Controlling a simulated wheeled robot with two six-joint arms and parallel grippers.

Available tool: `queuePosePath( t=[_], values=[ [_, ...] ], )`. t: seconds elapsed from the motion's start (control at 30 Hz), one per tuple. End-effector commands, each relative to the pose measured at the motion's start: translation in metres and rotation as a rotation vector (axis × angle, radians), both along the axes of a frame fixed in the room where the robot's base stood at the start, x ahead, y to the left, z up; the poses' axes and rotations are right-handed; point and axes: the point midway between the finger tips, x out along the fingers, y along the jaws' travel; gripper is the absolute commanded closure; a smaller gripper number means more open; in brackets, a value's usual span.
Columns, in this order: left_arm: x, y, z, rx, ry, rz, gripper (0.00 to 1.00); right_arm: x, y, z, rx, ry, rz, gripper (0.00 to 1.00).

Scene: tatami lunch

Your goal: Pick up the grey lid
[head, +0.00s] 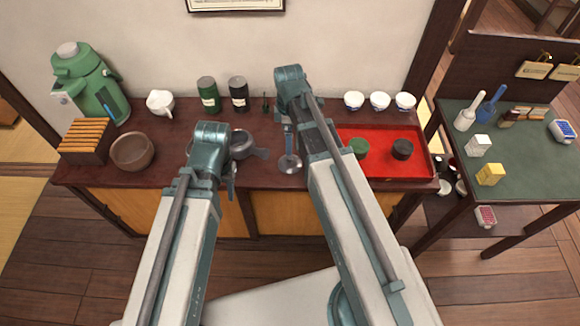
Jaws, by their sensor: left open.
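A dark grey round piece (241,143) with a flat tab on its right side lies on the brown counter, just right of my left gripper. It looks like the grey lid, but it is partly covered by my arm and I cannot be sure. My left gripper (213,165) is over the counter front, open; its fingertips are mostly hidden under its own wrist.
On the counter (185,172) stand a brown bowl (132,151), a wooden slatted block (86,141), a green flask (88,83), a white pitcher (160,103), and green (208,95) and black (239,94) canisters. A red tray (380,168) holds two small dark pieces. White cups stand behind it.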

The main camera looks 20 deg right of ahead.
Motion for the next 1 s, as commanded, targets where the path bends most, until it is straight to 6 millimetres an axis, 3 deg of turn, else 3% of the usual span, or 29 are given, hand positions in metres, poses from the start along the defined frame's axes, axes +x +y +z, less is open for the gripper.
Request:
queuePosePath(
  t=[0.03, 0.33, 0.77, 1.0],
  values=[
    [0.0, 0.0, -0.015, 0.0, 0.0, 0.0, 0.59, 0.0, 0.0, -0.015, 0.0, 0.0, 0.0, 0.0],
    [0.0, 0.0, -0.056, 0.0, 0.0, 0.0, 0.59, 0.0, 0.0, -0.056, 0.0, 0.0, -0.001, 0.0],
    [0.0, 0.0, -0.068, 0.0, 0.0, 0.0, 0.59, 0.0, 0.0, -0.068, 0.0, 0.0, -0.001, 0.0],
    [0.0, 0.0, -0.094, 0.0, 0.0, -0.001, 0.59, 0.0, -0.002, -0.094, 0.0, 0.0, -0.001, 0.0]
  ],
)
